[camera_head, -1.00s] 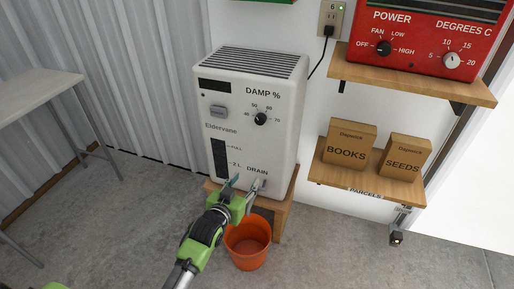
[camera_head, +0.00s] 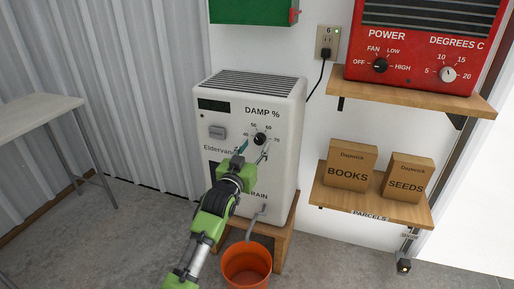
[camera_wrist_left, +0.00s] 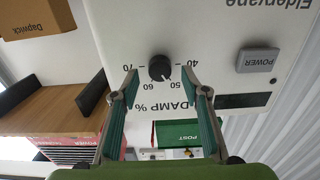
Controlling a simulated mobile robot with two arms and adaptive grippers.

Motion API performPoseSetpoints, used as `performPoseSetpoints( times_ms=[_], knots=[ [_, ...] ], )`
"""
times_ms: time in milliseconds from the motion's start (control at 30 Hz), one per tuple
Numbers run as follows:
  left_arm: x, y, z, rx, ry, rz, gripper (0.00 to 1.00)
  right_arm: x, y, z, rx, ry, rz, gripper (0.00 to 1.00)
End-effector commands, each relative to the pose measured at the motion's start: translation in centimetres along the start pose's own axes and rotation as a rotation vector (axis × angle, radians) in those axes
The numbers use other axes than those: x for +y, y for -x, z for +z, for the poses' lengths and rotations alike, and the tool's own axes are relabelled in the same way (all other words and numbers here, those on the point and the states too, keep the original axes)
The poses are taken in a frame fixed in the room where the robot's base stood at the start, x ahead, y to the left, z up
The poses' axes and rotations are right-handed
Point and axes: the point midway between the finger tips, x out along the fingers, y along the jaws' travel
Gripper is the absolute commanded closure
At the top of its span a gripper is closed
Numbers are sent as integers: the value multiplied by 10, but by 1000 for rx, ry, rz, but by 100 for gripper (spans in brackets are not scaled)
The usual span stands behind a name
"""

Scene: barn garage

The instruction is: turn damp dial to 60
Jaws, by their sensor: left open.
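The damp dial (camera_head: 259,138) is a small black knob on the front of a white dehumidifier (camera_head: 285,125), under the words DAMP %. In the left wrist view the dial (camera_wrist_left: 160,68) appears upside down, with marks from 40 to 70 around it. Its pale pointer seems to aim near 50. My left gripper (camera_head: 252,152) is open in front of the panel, just below the dial in the head view. In the left wrist view its two fingertips (camera_wrist_left: 160,80) lie apart on either side of the dial. Contact with the knob does not show. My right gripper is not in view.
The POWER button (camera_head: 217,132) sits left of the dial. An orange bucket (camera_head: 246,266) stands below the drain spout (camera_head: 257,218). A red heater (camera_head: 425,45) is on the upper right shelf; boxes (camera_head: 350,167) are on the lower one. A table (camera_head: 35,118) stands at left.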

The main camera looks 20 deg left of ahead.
Motion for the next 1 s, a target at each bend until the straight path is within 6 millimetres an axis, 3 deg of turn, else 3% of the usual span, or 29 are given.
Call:
performPoseSetpoints(
  times_ms=[200, 567, 700, 1000],
  knots=[
    [0, -22, 1, 0, 0, 1, 58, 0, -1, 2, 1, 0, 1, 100],
    [0, -26, 0, -1, 0, 1, 58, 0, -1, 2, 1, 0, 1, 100],
    [0, -26, 0, -1, 0, 0, 94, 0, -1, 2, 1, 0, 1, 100],
    [0, -26, 0, -1, -13, 0, 96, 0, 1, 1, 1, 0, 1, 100]
  ],
)
